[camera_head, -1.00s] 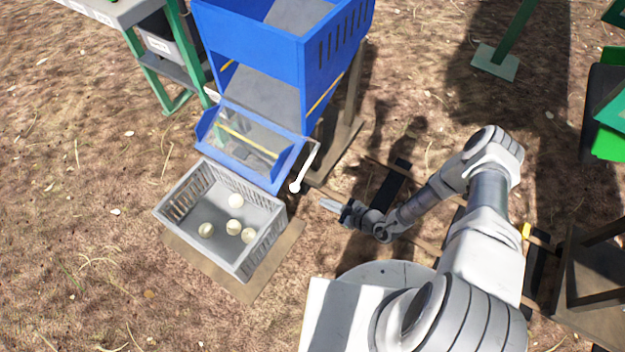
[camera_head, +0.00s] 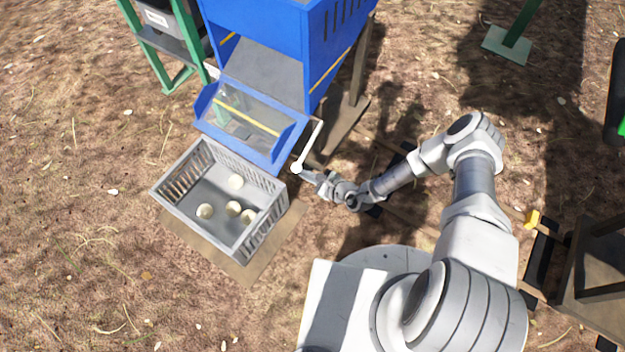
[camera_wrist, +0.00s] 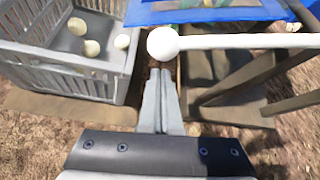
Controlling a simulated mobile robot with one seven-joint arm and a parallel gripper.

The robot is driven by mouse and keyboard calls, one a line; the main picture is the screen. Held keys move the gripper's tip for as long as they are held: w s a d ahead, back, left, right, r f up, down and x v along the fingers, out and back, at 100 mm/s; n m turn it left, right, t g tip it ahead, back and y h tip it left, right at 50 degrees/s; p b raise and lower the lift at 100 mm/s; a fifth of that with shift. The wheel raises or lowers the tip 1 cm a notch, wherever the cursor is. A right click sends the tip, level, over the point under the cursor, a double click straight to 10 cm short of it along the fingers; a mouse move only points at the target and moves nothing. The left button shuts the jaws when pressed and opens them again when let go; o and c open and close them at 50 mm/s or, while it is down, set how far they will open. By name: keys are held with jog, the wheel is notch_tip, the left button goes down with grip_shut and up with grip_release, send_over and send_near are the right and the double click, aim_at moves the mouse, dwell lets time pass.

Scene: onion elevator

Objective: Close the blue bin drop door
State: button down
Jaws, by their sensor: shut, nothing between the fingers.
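The blue bin (camera_head: 250,42) stands at the top of the head view. Its drop door, a blue-framed panel with a clear middle (camera_head: 268,152), slopes down toward the grey crate. A white lever with a round knob (camera_head: 297,167) is at the door's right side. The knob also shows large in the wrist view (camera_wrist: 163,43). My gripper (camera_head: 303,172) is shut and empty, its tips just below the knob. In the wrist view the closed fingers (camera_wrist: 161,74) point at the knob; I cannot tell whether they touch it.
A grey crate (camera_head: 174,216) with several pale onions (camera_head: 236,182) sits on a board (camera_head: 243,272) below the door. Wooden legs and planks (camera_head: 345,125) stand right of the bin. Open ground lies left of the crate.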

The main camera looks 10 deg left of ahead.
jog(key=shift+s+a+r, duration=0.1)
jog(key=shift+a+r, duration=0.05)
jog(key=shift+r, duration=0.5)
jog(key=shift+r, duration=0.1)
jog(key=shift+s+a+r, duration=0.1)
jog(key=shift+s+r, duration=0.15)
